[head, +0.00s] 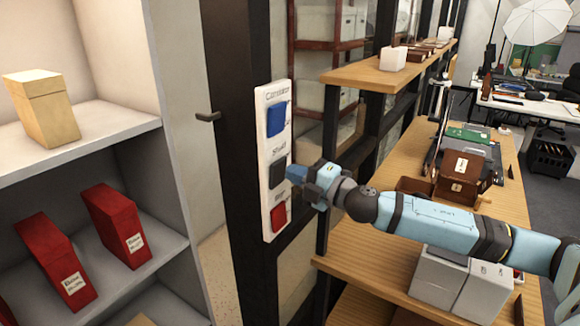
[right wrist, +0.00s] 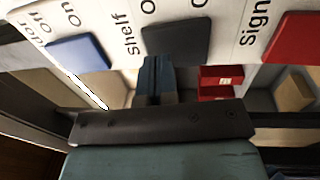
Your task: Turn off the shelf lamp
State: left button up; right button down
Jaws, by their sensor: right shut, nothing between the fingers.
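A white switch panel (head: 263,95) is fixed upright on a dark post. It carries a blue rocker (head: 277,120) on top, a dark grey rocker (head: 277,172) labelled Shelf in the middle and a red rocker (head: 279,216) at the bottom. My right gripper (head: 292,173) is shut and empty, with its fingertips just right of the dark rocker. In the right wrist view, the shut fingers (right wrist: 157,68) point at the lower edge of the dark rocker (right wrist: 176,41). I cannot tell whether they touch it. My left gripper is out of view. The lamp itself is not identifiable.
A pale shelf unit (head: 90,136) with red boxes (head: 115,226) and a tan box (head: 42,110) stands on the left. Wooden shelves (head: 350,250) with boxes lie below and beyond my right arm. A narrow gap separates the panel from the wooden shelves.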

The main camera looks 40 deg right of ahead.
jog(key=shift+x, duration=0.8)
jog(key=shift+p, duration=0.3)
jog(key=shift+w+r+p, duration=0.2)
jog(key=shift+p, duration=0.1)
jog(key=shift+f, duration=0.15)
